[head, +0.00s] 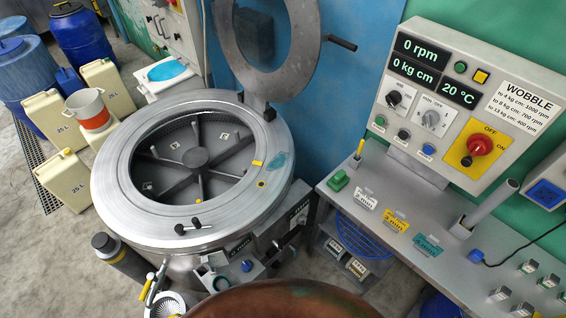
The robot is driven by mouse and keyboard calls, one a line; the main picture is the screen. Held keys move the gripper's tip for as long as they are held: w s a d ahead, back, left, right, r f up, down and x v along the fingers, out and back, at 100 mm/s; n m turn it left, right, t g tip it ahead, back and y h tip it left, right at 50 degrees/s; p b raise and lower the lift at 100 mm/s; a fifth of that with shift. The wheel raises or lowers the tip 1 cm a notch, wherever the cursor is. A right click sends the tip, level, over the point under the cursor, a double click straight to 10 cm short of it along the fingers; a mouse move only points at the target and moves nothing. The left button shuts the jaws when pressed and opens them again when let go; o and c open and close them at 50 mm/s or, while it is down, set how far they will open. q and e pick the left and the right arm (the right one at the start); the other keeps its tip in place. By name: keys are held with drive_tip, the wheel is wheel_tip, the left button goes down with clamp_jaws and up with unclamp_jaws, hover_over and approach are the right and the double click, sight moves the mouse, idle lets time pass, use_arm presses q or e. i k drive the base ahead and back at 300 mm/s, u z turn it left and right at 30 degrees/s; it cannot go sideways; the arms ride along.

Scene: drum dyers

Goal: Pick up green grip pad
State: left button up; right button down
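A small green block-like item (337,181), which looks like the green grip pad, lies on the left end of the grey bench (385,190). Neither of my grippers shows in the head view.
A large steel drum machine (115,200) with its round lid (290,75) raised stands left of the bench. A control panel (415,85) rises behind the bench. Yellow (396,222) and blue (429,244) tags lie rightward. A brown rounded surface (285,302) fills the bottom centre.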

sight(338, 179)
drive_tip(key=u, duration=0.05)
drive_tip(key=k, duration=1.05)
drive_tip(key=z, duration=0.85)
drive_tip(key=i, duration=1.2)
drive_tip(key=u, duration=0.6)
